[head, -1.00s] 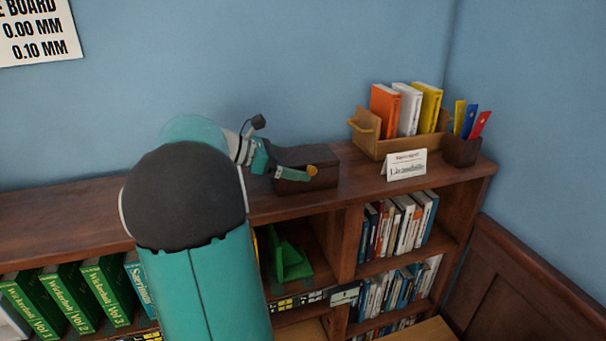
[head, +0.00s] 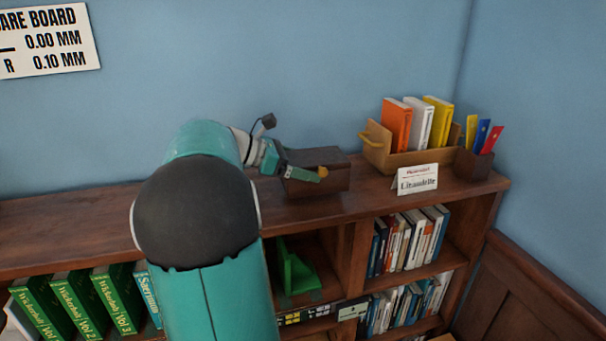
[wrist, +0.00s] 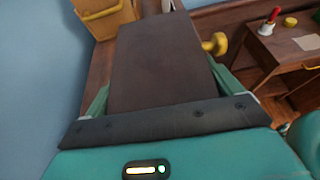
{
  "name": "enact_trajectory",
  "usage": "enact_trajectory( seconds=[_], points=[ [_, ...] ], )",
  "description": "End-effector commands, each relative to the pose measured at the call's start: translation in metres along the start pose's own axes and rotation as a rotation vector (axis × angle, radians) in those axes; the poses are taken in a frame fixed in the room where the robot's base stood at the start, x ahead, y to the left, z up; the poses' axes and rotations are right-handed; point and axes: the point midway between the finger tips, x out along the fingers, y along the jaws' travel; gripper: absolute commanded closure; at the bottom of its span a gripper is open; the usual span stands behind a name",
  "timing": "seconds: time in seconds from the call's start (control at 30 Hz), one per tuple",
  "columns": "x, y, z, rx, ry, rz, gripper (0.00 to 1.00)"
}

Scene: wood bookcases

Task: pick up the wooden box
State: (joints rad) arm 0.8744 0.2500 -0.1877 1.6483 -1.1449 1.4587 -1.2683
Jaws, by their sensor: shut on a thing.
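The wooden box (head: 338,178) is dark brown with a small yellow knob on its front. It is at the top of the bookcase, right of my arm in the head view. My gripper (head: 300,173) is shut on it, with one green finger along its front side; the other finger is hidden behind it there. In the wrist view the box (wrist: 160,60) stretches away between both fingers (wrist: 160,92), its knob sticking out on the right. I cannot tell whether its underside touches the bookcase top.
The bookcase top (head: 360,208) is bare in front of the box. To the right stand a book holder (head: 410,160) with several books, a white card (head: 417,180) and a dark pen cup (head: 473,165). The blue wall (head: 300,70) is close behind. Books fill lower shelves.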

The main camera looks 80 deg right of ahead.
Motion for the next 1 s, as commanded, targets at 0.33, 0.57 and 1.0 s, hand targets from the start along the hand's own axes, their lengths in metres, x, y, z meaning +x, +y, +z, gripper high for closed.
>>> enact_trajectory(
  seconds=[0.33, 0.57, 1.0],
  points=[
    [-0.029, -0.039, 0.043, 0.005, 0.000, 0.004, 0.49],
    [-0.045, -0.070, 0.059, 0.003, 0.000, 0.005, 0.49],
    [-0.068, -0.124, 0.076, 0.003, 0.000, 0.002, 0.49]
  ],
)
